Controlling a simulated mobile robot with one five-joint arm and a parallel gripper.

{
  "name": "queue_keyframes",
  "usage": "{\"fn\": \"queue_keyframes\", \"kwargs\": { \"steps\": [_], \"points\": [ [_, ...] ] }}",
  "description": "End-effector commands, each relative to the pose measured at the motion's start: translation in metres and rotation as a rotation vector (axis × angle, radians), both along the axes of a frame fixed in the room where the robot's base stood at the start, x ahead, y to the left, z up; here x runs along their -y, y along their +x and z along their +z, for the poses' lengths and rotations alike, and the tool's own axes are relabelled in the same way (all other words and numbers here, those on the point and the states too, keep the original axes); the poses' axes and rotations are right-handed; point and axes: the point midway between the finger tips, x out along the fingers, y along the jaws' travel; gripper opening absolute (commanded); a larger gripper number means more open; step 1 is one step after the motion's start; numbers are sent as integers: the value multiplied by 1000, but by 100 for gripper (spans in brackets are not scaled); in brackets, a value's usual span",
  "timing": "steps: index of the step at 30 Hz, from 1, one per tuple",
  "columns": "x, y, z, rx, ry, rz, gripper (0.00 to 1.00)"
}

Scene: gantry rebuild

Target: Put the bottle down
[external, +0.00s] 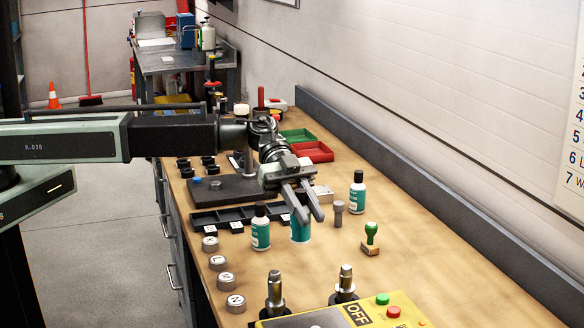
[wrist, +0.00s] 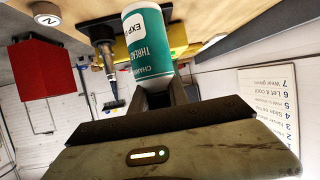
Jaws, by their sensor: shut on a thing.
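My gripper (external: 303,206) is shut on a bottle with a teal label (external: 301,232). In the external view the jaws cover its upper part, and only a teal piece shows below them. In the wrist view the same bottle (wrist: 148,45) shows white and teal with printed text, at the tips of my gripper (wrist: 163,92). It is over or on the wooden workbench (external: 420,270); I cannot tell whether its base touches.
A similar black-capped bottle (external: 260,230) stands close on the left, another (external: 357,192) at the right. A green-handled stamp (external: 371,238) and grey peg (external: 338,213) are near. A black slotted tray (external: 215,218) lies left. A yellow control box (external: 375,312) is in front.

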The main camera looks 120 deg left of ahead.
Motion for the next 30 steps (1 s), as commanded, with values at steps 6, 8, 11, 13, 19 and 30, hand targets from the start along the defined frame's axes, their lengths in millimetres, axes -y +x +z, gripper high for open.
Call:
{"fn": "queue_keyframes", "kwargs": {
  "steps": [6, 8, 11, 13, 19, 30],
  "points": [
    [94, -7, -5, -1, 0, -94, 0],
    [106, -8, -5, 0, 0, -106, 0],
    [116, -8, -5, 0, 0, -116, 0],
    [117, -8, -5, 0, 0, -118, 0],
    [116, -8, -29, -1, 0, -117, 0],
    [116, -8, -61, 0, 0, -116, 0]
  ]
}}
